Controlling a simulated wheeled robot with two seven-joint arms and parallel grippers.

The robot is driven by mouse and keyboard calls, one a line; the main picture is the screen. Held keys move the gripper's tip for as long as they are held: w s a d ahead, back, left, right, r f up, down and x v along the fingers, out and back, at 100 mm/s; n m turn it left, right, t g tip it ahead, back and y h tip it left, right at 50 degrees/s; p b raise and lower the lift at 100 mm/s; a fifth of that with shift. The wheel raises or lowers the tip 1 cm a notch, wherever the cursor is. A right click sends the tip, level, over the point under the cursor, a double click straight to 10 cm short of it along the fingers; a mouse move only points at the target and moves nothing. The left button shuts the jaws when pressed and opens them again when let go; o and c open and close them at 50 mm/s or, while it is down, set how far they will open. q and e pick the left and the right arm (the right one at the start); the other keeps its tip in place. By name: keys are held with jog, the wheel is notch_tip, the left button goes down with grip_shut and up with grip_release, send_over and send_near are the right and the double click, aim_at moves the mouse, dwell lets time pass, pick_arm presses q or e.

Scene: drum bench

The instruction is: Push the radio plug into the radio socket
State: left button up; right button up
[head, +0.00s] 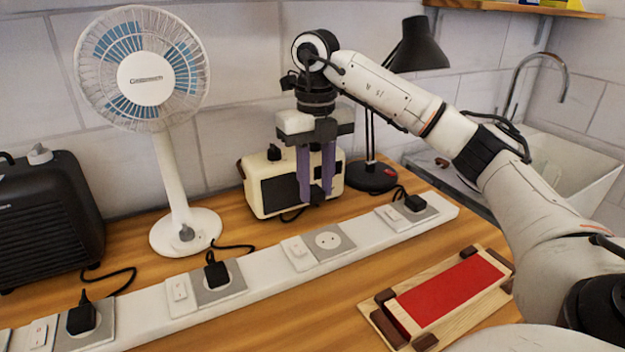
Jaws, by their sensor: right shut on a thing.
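My right gripper (316,192) points down in front of the cream radio (280,190), at the back of the bench. It is shut on the small black radio plug (317,197), mostly hidden between the fingers. A dark cord shows near the radio's base. The empty round socket (328,240) on the white power strip (262,266) is below and slightly right of the gripper in the picture. The plug appears above the strip, apart from this socket. My left gripper is not in view.
Other black plugs sit in the strip at left (82,317), centre-left (216,273) and right (415,202). A fan (172,190), a black appliance (40,215) and a black lamp (372,176) stand behind it. A red-topped wooden tray (450,290) lies in front. A sink (560,165) is right.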

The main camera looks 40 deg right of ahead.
jog(key=shift+s+a+f+b, duration=0.1)
jog(key=shift+s+a, duration=0.2)
jog(key=shift+s, duration=0.65)
jog(key=shift+s+a+f+b, duration=0.1)
jog(key=shift+s+a, duration=0.25)
jog(key=shift+s, duration=0.6)
jog(key=shift+s+a+f+b, duration=0.1)
jog(key=shift+s+a, duration=0.2)
jog(key=shift+s, duration=0.65)
jog(key=shift+f, duration=0.25)
jog(key=shift+f, duration=0.25)
jog(key=shift+f+b, duration=1.05)
jog(key=shift+f, duration=0.55)
jog(key=shift+p, duration=0.3)
jog(key=shift+f+b, duration=0.35)
jog(key=shift+f, duration=0.3)
jog(key=o, duration=1.1)
jog(key=shift+o, duration=0.2)
